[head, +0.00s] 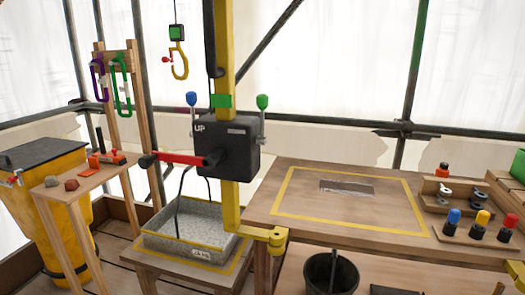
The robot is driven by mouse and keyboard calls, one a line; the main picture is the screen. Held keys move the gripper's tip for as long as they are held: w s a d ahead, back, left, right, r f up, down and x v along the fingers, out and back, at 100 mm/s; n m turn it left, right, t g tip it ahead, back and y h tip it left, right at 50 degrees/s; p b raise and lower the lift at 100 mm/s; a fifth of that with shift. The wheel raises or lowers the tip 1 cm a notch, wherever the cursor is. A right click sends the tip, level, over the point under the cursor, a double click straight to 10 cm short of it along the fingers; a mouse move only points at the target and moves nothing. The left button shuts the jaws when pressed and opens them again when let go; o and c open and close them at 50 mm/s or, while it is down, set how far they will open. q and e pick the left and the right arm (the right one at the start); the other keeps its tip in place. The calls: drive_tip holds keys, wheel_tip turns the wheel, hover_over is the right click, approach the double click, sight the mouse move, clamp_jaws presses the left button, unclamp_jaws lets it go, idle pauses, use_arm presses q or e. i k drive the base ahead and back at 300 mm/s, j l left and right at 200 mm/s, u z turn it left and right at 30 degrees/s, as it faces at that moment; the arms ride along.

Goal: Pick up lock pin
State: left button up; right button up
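No part is plainly marked as the lock pin, and I cannot tell which one it is. Small black pieces with coloured tops stand on the right of the workbench: one blue (453,220), one yellow (480,222) and one red (507,227). Behind them is a wooden rack (430,187) with metal shackle-like parts (445,192) and an orange-topped black piece (443,170). A small red piece (166,60) is beside the yellow hook (181,62) hanging at the upper left. Neither of my grippers is in view.
A black winch box (227,148) with a red handle (180,158) sits on a yellow post. A grey tray (175,240), black bucket (330,272), side table (60,190) and yellow bin (40,230) stand around.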

sight(454, 215)
drive_tip(key=u, duration=0.3)
drive_tip(key=z, duration=1.45)
